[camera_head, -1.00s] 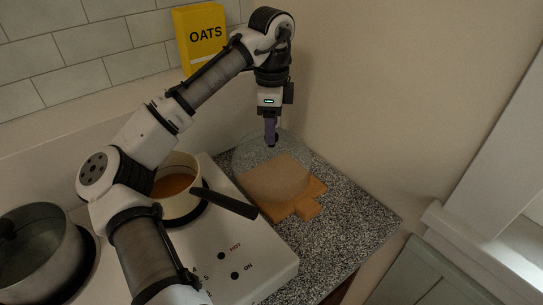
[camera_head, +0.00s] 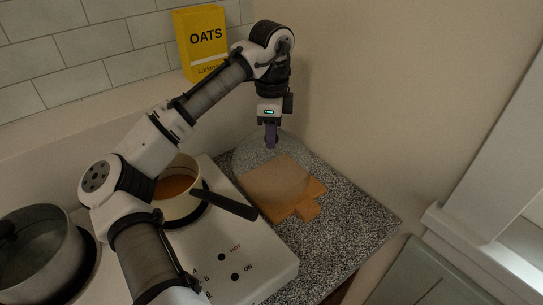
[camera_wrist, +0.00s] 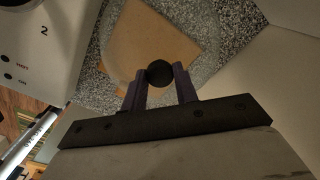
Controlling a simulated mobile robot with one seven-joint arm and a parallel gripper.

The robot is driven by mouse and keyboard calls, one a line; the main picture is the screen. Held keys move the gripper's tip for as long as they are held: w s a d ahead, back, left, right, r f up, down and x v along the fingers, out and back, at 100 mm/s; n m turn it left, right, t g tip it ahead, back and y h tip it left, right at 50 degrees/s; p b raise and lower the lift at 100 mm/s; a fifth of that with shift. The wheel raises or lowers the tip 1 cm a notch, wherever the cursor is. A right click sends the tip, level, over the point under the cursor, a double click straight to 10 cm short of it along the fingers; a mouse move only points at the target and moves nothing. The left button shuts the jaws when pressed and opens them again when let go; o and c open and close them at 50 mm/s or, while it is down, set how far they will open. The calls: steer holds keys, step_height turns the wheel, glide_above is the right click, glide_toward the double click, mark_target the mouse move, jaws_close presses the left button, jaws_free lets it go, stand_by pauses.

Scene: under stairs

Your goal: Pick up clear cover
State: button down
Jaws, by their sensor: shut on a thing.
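The clear cover (camera_head: 250,165) is a see-through dome over a wooden board (camera_head: 308,208) on the speckled counter at the right of the stove. My gripper (camera_head: 270,142) points down at the top of the dome. In the wrist view my gripper (camera_wrist: 160,76) has its two purple fingers shut on the dark round knob (camera_wrist: 159,73) of the cover. The clear cover's faint rim shows around the board in the wrist view (camera_wrist: 205,75). Whether the rim touches the board or counter is hard to tell.
A white stove (camera_head: 250,262) stands left of the board. On it are a cream pan (camera_head: 176,207) of orange-brown food, its dark handle (camera_head: 228,203) reaching toward the board, and a grey pot (camera_head: 40,262). A yellow oats box (camera_head: 202,45) stands behind. A wall is close on the right.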

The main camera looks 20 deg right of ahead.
step_height(320, 180, up, 20)
steer(key=shift+p, duration=0.45)
stand_by(0.4)
steer(key=c, duration=1.7)
jaws_free()
jaws_close()
